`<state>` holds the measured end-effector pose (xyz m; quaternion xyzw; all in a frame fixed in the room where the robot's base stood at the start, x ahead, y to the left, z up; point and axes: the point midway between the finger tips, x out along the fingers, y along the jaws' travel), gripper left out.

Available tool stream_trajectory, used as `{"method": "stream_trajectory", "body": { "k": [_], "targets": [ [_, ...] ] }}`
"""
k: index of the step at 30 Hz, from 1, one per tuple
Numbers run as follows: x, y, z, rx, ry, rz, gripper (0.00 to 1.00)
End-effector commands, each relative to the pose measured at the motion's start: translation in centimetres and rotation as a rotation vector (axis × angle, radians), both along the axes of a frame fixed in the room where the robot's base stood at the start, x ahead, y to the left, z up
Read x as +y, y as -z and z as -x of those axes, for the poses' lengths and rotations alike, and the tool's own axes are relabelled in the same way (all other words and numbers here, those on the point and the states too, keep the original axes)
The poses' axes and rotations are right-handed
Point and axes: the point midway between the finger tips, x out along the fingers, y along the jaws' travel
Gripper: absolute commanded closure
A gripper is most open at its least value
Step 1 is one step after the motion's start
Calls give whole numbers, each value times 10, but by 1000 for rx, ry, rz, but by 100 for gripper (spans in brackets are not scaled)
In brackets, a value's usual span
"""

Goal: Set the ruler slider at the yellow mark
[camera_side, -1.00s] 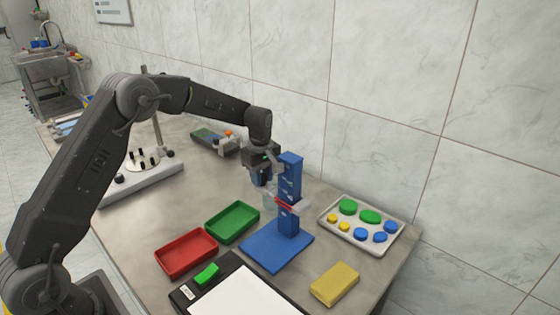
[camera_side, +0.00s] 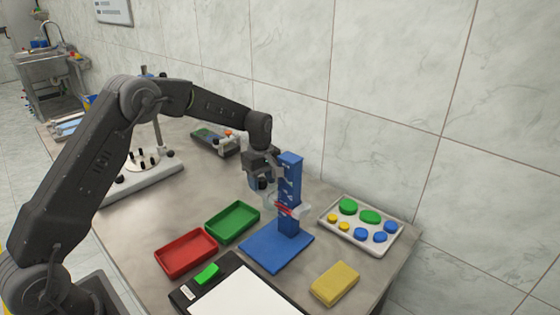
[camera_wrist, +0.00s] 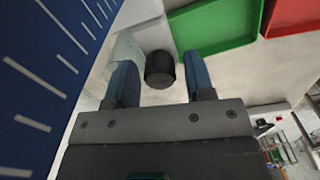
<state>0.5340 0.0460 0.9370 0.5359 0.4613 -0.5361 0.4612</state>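The ruler (camera_side: 290,178) is a blue upright post with white ticks on a blue base plate (camera_side: 275,248). It fills the left of the wrist view (camera_wrist: 40,85). The slider (camera_side: 297,209) is a pale grey piece around the lower half of the post, with a red pointer (camera_side: 283,208). Its black round knob (camera_wrist: 160,70) shows in the wrist view. My gripper (camera_wrist: 160,82) is open, with a finger on each side of the knob and a gap on both sides. I cannot make out a yellow mark on the ruler in either view.
A green tray (camera_side: 232,222) and a red tray (camera_side: 187,253) are left of the base. A yellow block (camera_side: 335,284) lies in front right. A white tray (camera_side: 362,245) with coloured caps is at right. A white panel (camera_side: 240,297) with a green block (camera_side: 207,274) is in front.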

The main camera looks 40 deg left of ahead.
Motion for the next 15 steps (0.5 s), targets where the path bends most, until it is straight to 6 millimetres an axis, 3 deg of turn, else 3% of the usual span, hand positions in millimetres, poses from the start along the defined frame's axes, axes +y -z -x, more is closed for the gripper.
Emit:
{"method": "stream_trajectory", "body": {
  "k": [5,15],
  "targets": [
    [0,-2,0,-1,0,0,51],
    [0,-33,0,-2,0,-1,51]
  ]
}}
